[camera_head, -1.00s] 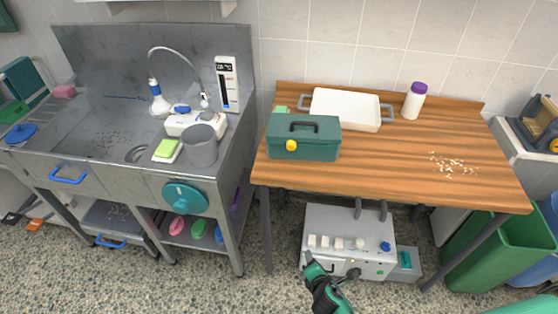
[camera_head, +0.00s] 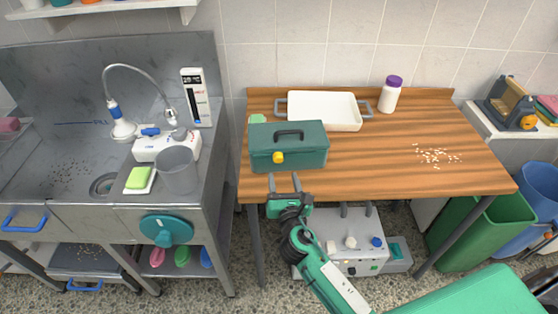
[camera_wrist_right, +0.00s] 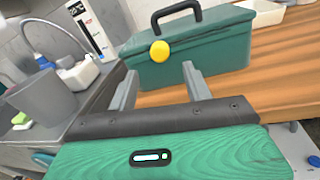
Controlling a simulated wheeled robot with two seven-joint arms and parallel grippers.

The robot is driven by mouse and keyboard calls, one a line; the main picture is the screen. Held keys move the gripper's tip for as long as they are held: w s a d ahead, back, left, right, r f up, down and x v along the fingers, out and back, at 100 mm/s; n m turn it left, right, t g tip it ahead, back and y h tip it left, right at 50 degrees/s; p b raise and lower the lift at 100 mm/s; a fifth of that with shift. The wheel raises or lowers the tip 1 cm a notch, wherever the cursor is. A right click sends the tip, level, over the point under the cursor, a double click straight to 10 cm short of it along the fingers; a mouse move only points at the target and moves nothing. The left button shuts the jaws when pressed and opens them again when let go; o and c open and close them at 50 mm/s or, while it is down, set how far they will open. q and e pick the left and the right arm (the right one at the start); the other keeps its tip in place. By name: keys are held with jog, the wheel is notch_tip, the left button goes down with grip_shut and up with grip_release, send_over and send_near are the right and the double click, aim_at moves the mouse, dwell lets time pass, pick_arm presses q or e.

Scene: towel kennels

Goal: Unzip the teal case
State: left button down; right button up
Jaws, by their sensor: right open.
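The teal case (camera_head: 304,153) stands on the left front part of the wooden table, with a dark handle on top and a yellow round pull (camera_head: 278,157) on its front face. In the right wrist view the case (camera_wrist_right: 205,55) and its yellow pull (camera_wrist_right: 160,51) are just beyond the fingers. My right gripper (camera_head: 284,182) is open and empty, in front of the case near the table's front edge, a little below the yellow pull. Its two fingers (camera_wrist_right: 160,85) are spread apart in the right wrist view. My left gripper is not in view.
A white tray (camera_head: 325,121) with grey handles is behind the case. A white bottle with a purple lid (camera_head: 390,94) and scattered pale bits (camera_head: 437,156) are further right. A metal sink (camera_head: 60,140) with a grey cup (camera_head: 177,172) is left. The table's middle is clear.

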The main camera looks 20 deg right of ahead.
aim_at(279, 160)
jog(key=w, duration=0.4)
jog(key=w+d, duration=0.1)
jog(key=w, duration=0.2)
jog(key=shift+p, duration=0.4)
jog(key=shift+c, duration=0.4)
